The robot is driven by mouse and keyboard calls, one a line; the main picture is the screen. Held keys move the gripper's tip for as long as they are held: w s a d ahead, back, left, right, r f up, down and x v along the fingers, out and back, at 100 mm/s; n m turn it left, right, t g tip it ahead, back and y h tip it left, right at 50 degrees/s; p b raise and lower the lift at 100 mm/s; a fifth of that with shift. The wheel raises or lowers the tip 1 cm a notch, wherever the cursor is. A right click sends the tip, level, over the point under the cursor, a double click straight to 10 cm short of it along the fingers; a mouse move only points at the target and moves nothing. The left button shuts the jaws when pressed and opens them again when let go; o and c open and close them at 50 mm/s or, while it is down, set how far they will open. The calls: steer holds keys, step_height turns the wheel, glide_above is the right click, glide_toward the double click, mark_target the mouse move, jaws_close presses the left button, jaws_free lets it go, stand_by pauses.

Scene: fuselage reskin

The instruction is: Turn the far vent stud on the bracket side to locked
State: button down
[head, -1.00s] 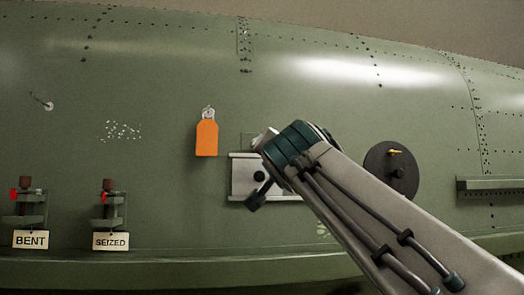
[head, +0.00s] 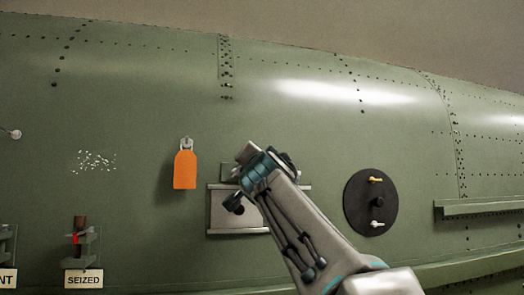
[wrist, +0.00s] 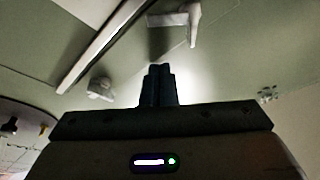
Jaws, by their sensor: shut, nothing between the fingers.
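A round black plate (head: 351,205) on the green skin, in the head view, carries a yellow stud (head: 376,180) at its top, a dark knob (head: 378,202) in the middle and a white stud (head: 377,224) at its bottom. I cannot tell which one is the far vent stud. My gripper (wrist: 158,70) is shut and empty in the wrist view, with its fingers close together. A pale L-shaped fitting (wrist: 193,22) is beyond the fingertips; contact does not show.
An orange tag (head: 185,170) hangs left of the bracket plate. A clamp (head: 80,238) with a "SEIZED" label (head: 84,279) is at lower left. A ledge (head: 480,207) juts out at right. A pale knob (wrist: 101,89) and rail (wrist: 110,45) show in the wrist view.

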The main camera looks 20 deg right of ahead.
mark_target(241, 175)
steer(key=shift+s+a+f+b, duration=0.1)
steer(key=shift+a+f+b, duration=0.3)
steer(key=shift+a+f, duration=0.3)
steer(key=shift+s+a+f+b, duration=0.1)
steer(key=shift+a+f+b, duration=0.35)
steer(key=shift+f, duration=0.45)
steer(key=shift+a, duration=0.1)
